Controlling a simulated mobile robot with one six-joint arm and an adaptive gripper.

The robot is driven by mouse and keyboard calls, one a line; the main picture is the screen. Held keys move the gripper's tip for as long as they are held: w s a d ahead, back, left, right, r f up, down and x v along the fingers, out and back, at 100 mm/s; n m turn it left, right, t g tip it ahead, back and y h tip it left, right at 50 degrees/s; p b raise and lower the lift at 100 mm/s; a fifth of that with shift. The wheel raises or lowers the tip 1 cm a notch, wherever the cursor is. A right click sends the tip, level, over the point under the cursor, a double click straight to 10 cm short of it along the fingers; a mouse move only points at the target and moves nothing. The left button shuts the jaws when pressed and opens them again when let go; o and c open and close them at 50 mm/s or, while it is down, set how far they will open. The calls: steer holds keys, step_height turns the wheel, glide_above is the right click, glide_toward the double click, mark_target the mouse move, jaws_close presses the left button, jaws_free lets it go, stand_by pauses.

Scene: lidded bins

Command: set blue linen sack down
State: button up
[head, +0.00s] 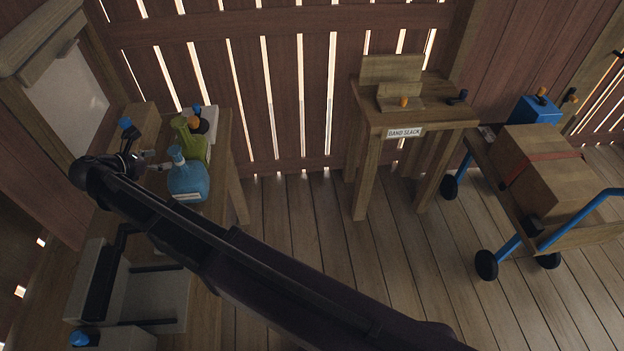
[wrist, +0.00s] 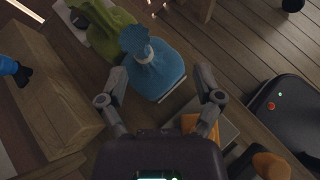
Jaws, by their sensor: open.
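The blue linen sack (head: 187,182) stands upright on the wooden bench at the left in the head view, with a gathered neck and a pale label low on its front. In the wrist view the sack (wrist: 158,76) shows a pale tie around its neck. My gripper (head: 156,162) is beside the sack's upper left in the head view. In the wrist view my gripper (wrist: 162,82) is open, one finger on each side of the sack's near end. Whether either finger touches the cloth is unclear. The sack's underside is hidden.
A green sack (head: 190,140) stands just behind the blue one. A wooden block (wrist: 48,88) lies left in the wrist view. A grey-white bin (head: 155,298) is nearer on the bench.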

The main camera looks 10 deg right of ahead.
steer(key=d+f+m+g+y, duration=0.15)
steer(key=d+m, duration=0.25)
steer(key=d, duration=0.5)
steer(key=d+f+m+g, duration=0.2)
steer(key=d+m, duration=0.2)
steer(key=d, duration=0.4)
steer(key=d+f+m+g+y, duration=0.15)
steer(key=d+m, duration=0.25)
steer(key=d, duration=0.5)
steer(key=s+d+f+m+g+y, duration=0.1)
steer(key=s+d+m+y, duration=0.1)
steer(key=s+d+m, duration=0.3)
steer(key=s+d+f+m+g+y, duration=0.2)
steer(key=s+d+m, duration=0.3)
steer(key=d+m, duration=0.4)
steer(key=shift+d+f+y, duration=0.25)
steer(key=shift+d+y, duration=0.05)
steer(key=shift+d, duration=1.9)
